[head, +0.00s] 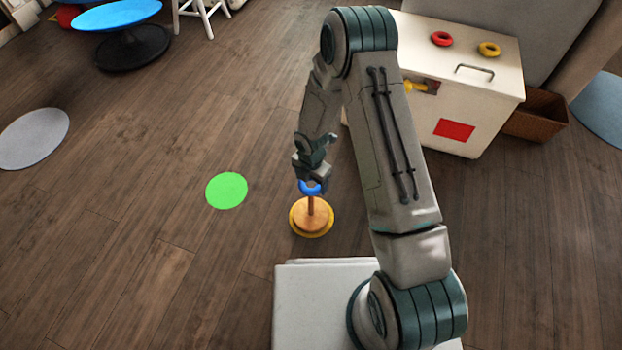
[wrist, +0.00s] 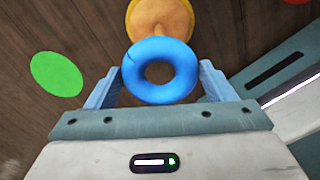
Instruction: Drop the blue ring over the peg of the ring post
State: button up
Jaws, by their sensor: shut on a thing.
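The blue ring (head: 312,188) is held between the fingers of my gripper (head: 311,180). In the wrist view the blue ring (wrist: 160,90) shows its open hole, with a finger of my gripper (wrist: 160,88) on each side. The ring post (head: 311,219) has an orange-brown round base and an upright peg (head: 310,204), and it stands on the floor on a yellow disc. The ring appears at or just above the peg's top in the head view; I cannot tell whether the peg is inside it. In the wrist view the ring post (wrist: 160,18) lies beyond the ring, partly hidden by it.
A green disc (head: 227,190) lies on the floor left of the post. A white cabinet (head: 480,85) at the back right carries a red ring (head: 441,38) and a yellow ring (head: 489,49). A brown basket (head: 537,115) stands beside it. The floor left of the post is mostly clear.

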jog(key=shift+f+b, duration=2.35)
jog(key=shift+f, duration=1.25)
jog(key=o, duration=1)
notch_tip(320, 180, up, 14)
jog(key=p, duration=0.6)
jog(key=shift+f, duration=0.1)
